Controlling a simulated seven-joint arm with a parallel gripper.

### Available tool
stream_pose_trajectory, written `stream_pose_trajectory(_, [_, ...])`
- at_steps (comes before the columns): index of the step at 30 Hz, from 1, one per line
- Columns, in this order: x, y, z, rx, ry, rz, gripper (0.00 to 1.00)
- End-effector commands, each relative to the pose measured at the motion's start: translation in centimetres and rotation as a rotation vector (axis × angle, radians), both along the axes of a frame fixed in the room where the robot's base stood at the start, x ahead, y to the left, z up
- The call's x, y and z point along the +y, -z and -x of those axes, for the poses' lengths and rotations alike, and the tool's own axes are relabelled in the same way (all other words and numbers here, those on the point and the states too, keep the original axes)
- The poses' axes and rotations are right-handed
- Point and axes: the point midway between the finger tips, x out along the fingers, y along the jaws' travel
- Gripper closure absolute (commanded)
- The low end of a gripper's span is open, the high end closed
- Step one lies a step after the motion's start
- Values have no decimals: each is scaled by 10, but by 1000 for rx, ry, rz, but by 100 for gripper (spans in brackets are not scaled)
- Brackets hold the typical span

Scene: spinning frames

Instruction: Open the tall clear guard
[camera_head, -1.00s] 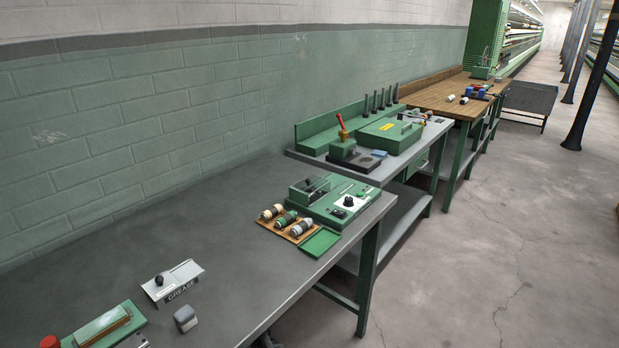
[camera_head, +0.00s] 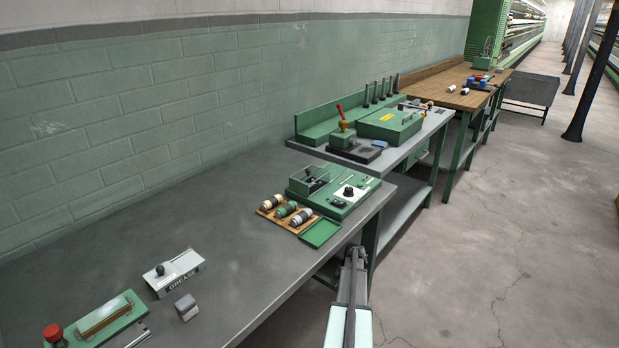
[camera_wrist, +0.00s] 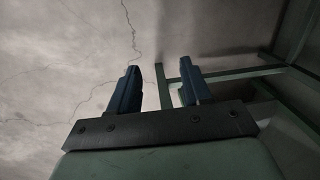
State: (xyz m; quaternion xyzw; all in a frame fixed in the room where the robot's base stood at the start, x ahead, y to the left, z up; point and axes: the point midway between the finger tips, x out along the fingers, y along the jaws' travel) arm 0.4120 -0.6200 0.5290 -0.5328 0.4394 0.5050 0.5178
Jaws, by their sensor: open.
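On the near bench, a green machine (camera_head: 333,192) has a small boxy part at its left end with see-through sides, which looks like a clear guard (camera_head: 315,178). It is small in the head view, and I cannot tell for sure that it is the tall guard or how it stands. My gripper (camera_head: 354,252) is in front of the bench's right edge, to the right of and nearer than the green machine, touching nothing. In the wrist view my gripper (camera_wrist: 160,86) has its two blue fingers apart with nothing between them; the guard is not seen there.
Several bobbins lie on a wooden rack (camera_head: 268,213) beside a green tray (camera_head: 320,232) at the bench edge. A grease box (camera_head: 175,272) and a grey block (camera_head: 186,307) are nearer. A second bench (camera_head: 425,150) stands behind. Bench legs and floor show in the wrist view.

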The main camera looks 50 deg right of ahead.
Motion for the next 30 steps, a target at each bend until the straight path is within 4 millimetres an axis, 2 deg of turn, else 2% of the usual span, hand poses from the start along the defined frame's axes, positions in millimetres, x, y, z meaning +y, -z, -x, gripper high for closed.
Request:
stream_pose_trajectory(1, [-33,-13,13,-5,41,27,52])
stream_pose_trajectory(3, [-73,-35,33,-7,89,68,52])
stream_pose_trajectory(6, [-119,-70,56,0,138,126,52])
stream_pose_trajectory(12, [-184,-147,86,16,205,220,52])
stream_pose_trajectory(15, [-206,-187,94,22,234,253,52])
stream_pose_trajectory(21, [-237,-269,99,18,289,294,52])
stream_pose_trajectory(26, [-249,-334,94,6,325,312,52])
stream_pose_trajectory(30, [-250,-390,80,-11,339,312,52])
